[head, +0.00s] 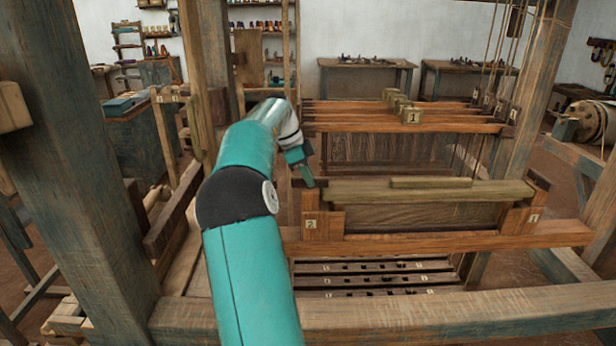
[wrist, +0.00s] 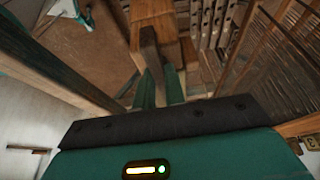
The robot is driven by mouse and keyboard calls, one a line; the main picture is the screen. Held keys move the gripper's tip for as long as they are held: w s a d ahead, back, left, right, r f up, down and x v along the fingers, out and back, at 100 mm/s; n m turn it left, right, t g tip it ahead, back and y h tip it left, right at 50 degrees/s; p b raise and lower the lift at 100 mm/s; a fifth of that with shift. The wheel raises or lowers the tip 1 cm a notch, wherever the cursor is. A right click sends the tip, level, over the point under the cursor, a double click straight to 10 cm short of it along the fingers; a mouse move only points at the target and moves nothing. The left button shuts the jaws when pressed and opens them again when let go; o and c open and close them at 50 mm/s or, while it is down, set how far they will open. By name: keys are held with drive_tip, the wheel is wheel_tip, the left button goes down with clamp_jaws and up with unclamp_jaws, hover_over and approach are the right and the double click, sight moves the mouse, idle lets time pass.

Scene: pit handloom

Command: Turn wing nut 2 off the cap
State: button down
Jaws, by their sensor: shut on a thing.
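The cap (head: 345,193) is a long, pale olive wooden rail lying across the upright frame of the loom, between an end block marked 2 (head: 311,224) and one marked 1 (head: 533,218). My gripper (head: 309,181) points down at the cap's left end, just above the block marked 2. In the wrist view, its two green fingers (wrist: 160,88) are close together at the end of a wooden piece (wrist: 149,48). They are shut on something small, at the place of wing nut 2. The nut itself is hidden by the fingers, and I cannot make out its wings or thread.
Behind the cap, wooden bars carry a block marked 1 (head: 412,116) and hanging cords. A thick loom post (head: 75,150) stands left of my arm. A front beam (head: 450,306) crosses low, with slotted treadle bars (head: 375,280) behind it.

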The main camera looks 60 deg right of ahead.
drive_tip(key=shift+n, duration=0.4)
drive_tip(key=n+t+h, duration=0.1)
drive_tip(key=n, duration=0.2)
drive_tip(key=shift+s+a, duration=0.1)
drive_tip(key=shift+a, duration=0.05)
drive_tip(key=n, duration=0.2)
drive_tip(key=n+t+h, duration=0.1)
drive_tip(key=n, duration=0.2)
drive_tip(key=shift+s+t, duration=0.1)
drive_tip(key=shift+t, duration=0.2)
drive_tip(key=n+t, duration=0.1)
drive_tip(key=n, duration=0.3)
drive_tip(key=shift+s+t, duration=0.15)
drive_tip(key=shift+t, duration=0.25)
drive_tip(key=n, duration=0.2)
drive_tip(key=n+t, duration=0.1)
drive_tip(key=n, duration=0.2)
drive_tip(key=shift+t, duration=0.3)
drive_tip(key=c, duration=1.5)
unclamp_jaws()
drive_tip(key=shift+o, duration=0.2)
